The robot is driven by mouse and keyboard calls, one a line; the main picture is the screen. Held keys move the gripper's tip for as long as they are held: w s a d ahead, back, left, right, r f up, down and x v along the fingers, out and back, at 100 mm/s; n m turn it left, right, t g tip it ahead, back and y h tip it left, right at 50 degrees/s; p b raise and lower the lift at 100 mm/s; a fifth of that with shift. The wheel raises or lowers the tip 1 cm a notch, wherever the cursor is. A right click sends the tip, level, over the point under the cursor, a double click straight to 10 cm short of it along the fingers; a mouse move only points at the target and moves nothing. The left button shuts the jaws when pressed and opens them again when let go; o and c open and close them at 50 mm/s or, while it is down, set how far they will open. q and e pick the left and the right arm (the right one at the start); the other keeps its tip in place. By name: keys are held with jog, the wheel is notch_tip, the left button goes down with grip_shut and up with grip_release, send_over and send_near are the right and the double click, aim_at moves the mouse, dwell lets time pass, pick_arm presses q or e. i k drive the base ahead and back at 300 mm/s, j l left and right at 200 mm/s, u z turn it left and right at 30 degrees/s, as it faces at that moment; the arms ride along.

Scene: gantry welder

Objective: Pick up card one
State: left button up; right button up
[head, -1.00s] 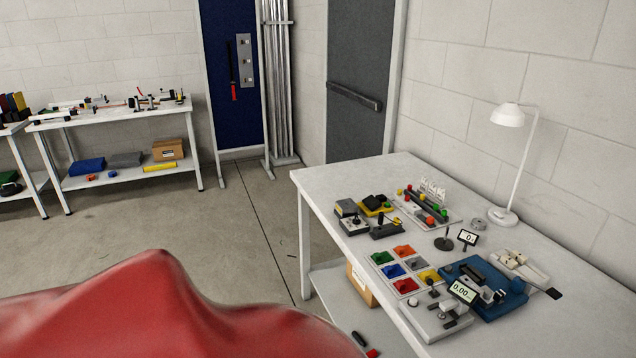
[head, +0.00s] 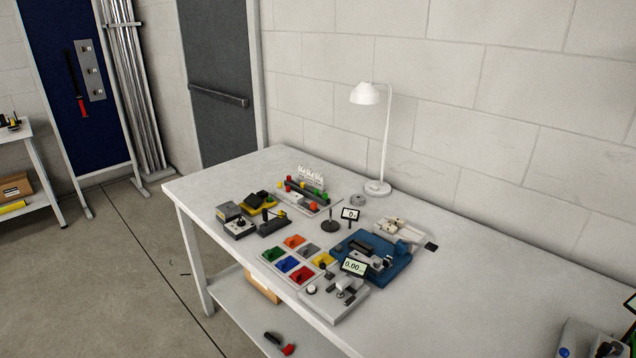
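No thing in the head view is clearly marked as card one. Several small white upright pieces (head: 312,177) stand in a row at the back of the white worktable (head: 470,285); they may be cards, but any marking on them is too small to read. A rack with red, green and yellow knobs (head: 303,193) stands just in front of them. Neither of my grippers is in view.
On the table are a white lamp (head: 367,95), a tray of coloured bins (head: 269,267), a blue fixture (head: 398,268) and a grey device with a display (head: 333,300). The table's right middle is clear. Floor (head: 120,270) lies open to the left.

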aim_at(318, 176)
jog(key=i+j+z, duration=0.1)
jog(key=j, duration=0.25)
jog(key=i+j, duration=0.2)
jog(key=j, duration=0.15)
jog(key=i+j+z, duration=0.25)
jog(key=j, duration=0.45)
jog(key=i+j+z, duration=0.1)
jog(key=j, duration=0.25)
jog(key=i+j, duration=0.2)
jog(key=j, duration=0.2)
jog(key=z, duration=0.05)
